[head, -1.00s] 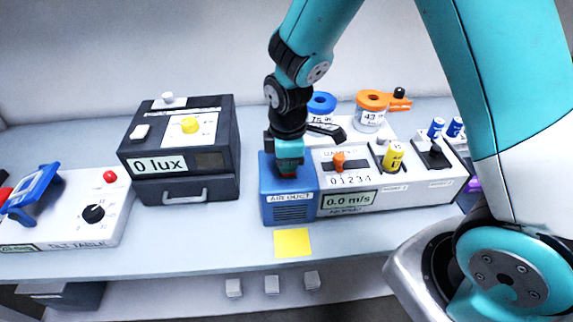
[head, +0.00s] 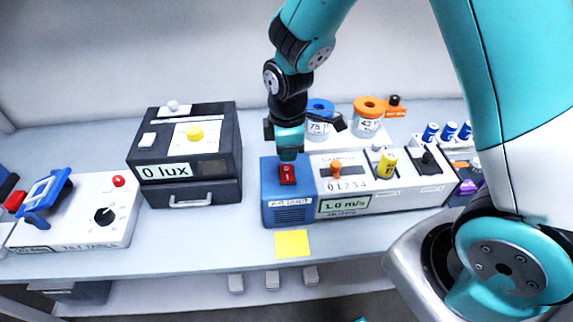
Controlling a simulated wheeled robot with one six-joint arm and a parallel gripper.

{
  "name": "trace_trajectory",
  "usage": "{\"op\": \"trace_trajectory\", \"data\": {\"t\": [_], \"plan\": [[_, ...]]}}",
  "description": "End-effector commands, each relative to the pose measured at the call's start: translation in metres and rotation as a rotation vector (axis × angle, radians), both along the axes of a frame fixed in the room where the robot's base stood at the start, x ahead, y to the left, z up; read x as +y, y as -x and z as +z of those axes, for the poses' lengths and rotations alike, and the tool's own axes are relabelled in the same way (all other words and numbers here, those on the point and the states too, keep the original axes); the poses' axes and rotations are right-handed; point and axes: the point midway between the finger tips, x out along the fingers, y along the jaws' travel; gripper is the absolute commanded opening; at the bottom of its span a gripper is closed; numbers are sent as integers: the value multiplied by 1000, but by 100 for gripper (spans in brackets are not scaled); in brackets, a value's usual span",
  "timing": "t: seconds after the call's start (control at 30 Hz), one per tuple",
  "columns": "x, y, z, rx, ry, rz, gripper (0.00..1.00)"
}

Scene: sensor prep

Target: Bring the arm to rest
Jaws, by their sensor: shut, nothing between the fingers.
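My gripper (head: 288,154) points down just above the blue air duct box (head: 290,216) in the head view. Its fingers are small and partly hidden by the arm's end; it is shut with nothing visible in it. A red switch (head: 287,174) on top of the box shows directly below the fingertips, seemingly apart from them. The display (head: 344,204) beside the box reads 1.0 m/s. My arm reaches in from the upper right, bent over the bench.
A black box (head: 188,155) reading 0 lux stands left. A tilt table (head: 85,215) is at far left. Orange and blue ringed containers (head: 367,123) stand behind the duct's white panel. Vials (head: 430,132) are at right. A yellow note (head: 292,243) lies in front.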

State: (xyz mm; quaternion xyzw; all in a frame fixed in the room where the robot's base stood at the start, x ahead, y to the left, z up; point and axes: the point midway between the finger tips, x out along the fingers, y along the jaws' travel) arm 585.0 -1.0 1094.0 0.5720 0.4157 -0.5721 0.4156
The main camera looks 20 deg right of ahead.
Motion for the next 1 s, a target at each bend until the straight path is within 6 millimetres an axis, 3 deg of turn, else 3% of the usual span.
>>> {"op": "trace_trajectory", "data": {"t": [0.07, 0.57, 0.7, 0.87, 1.0], "plan": [[0, 0, 8, 0, 0, 0, 0], [0, 0, 8, 0, 0, 0, 0], [4, 5, 17, -6, -26, -42, 0], [21, 38, 55, -5, -132, -210, 0], [35, 89, 90, 27, -239, -386, 0]]}}
